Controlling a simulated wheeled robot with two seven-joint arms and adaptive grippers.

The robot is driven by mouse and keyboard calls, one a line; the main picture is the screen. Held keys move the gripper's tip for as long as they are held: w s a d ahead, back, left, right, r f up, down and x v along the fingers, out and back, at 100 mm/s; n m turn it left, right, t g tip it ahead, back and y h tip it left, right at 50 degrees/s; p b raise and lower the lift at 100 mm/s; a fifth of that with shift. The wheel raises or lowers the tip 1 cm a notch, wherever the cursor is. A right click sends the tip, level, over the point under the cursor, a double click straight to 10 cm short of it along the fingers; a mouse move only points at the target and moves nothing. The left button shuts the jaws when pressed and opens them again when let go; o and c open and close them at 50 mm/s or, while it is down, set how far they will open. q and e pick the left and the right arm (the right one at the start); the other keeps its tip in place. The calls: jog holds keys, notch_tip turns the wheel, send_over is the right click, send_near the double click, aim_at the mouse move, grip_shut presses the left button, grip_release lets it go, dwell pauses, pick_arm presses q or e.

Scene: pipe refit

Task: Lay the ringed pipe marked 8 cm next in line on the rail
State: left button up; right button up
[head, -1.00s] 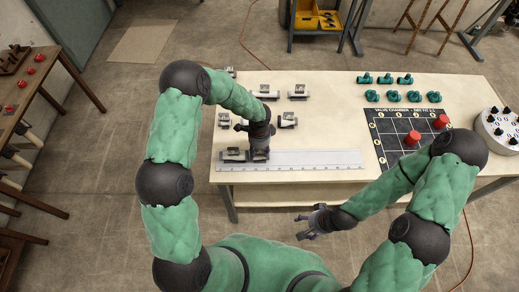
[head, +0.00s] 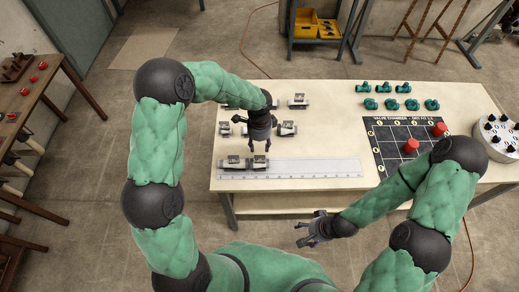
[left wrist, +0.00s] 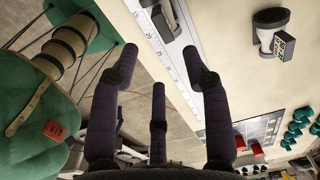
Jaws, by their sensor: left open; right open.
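The rail (head: 320,167) is a pale ruled strip along the table's front. Two grey pipe pieces, a left one (head: 233,162) and a right one (head: 260,162), lie end to end at its left end. My left gripper (head: 259,148) is open and empty above the right one. In the left wrist view its fingers (left wrist: 159,50) spread over the rail (left wrist: 172,50), with a pipe's end at the top. Loose pipes lie behind the rail, one at left (head: 225,129), one at right (head: 287,129), one farther back (head: 298,102). My right gripper (head: 320,229) is open in front of the table.
Green valves (head: 386,104) stand at the back right. A black chart board (head: 391,140) carries two red pieces (head: 411,146). A round white stand (head: 497,133) with black knobs is at the right end. The rail's middle and right are bare.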

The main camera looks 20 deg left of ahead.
pick_arm(q)
jog(key=s+d+f+n+h, duration=0.2)
jog(key=s+f+n, duration=0.6)
jog(key=s, duration=0.3)
jog(key=s+d+f+n+h, duration=0.2)
jog(key=s+d+f+n, duration=0.1)
jog(key=s+f+n, duration=0.5)
jog(key=s+n, duration=0.1)
jog(key=s, duration=0.2)
jog(key=shift+s, duration=0.4)
jog(key=shift+f, duration=0.1)
notch_tip(320, 180, down, 11)
jog(key=b, duration=1.1)
